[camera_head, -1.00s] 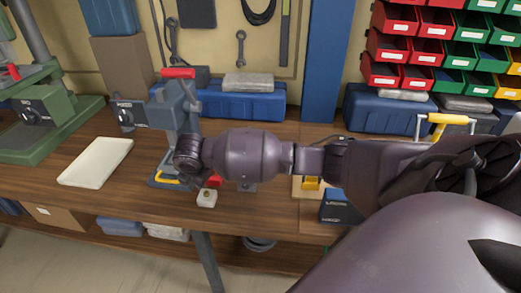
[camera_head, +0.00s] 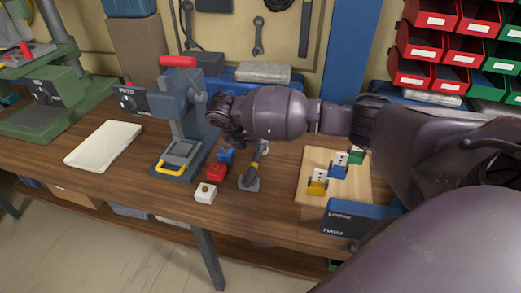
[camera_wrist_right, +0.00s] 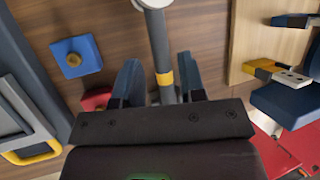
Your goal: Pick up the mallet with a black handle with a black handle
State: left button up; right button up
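The mallet (camera_head: 254,167) lies on the wooden workbench, with a dark grey handle and a yellow band. The right wrist view shows its banded handle (camera_wrist_right: 165,79) running up to a pale grey, round part at the top edge. My right gripper (camera_wrist_right: 158,72) is open, its two dark blue fingers on either side of the handle in that picture. Both fingers look apart from the handle; the height between them cannot be told. In the head view my right arm hides most of this gripper. My left gripper is not in view.
Left of the mallet are a blue block (camera_head: 226,154), a red block (camera_head: 216,172) and a white block (camera_head: 205,193). Beyond them stands a grey press (camera_head: 183,130). Right are a wooden board (camera_head: 345,190) with small coloured pieces and a dark blue box (camera_head: 355,217).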

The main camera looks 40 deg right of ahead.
aim_at(258, 151)
jog(key=x, duration=0.4)
jog(key=shift+f+b, duration=0.1)
jog(key=shift+b, duration=0.2)
jog(key=x, duration=0.3)
jog(key=shift+w+f+b, duration=0.15)
jog(key=shift+f+b, duration=0.1)
jog(key=shift+b, duration=0.1)
jog(key=shift+d+f, duration=0.25)
jog(key=c, duration=0.5)
grip_shut()
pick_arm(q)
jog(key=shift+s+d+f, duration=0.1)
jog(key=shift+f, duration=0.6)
pick_arm(e)
jog(key=shift+w+r, duration=0.1)
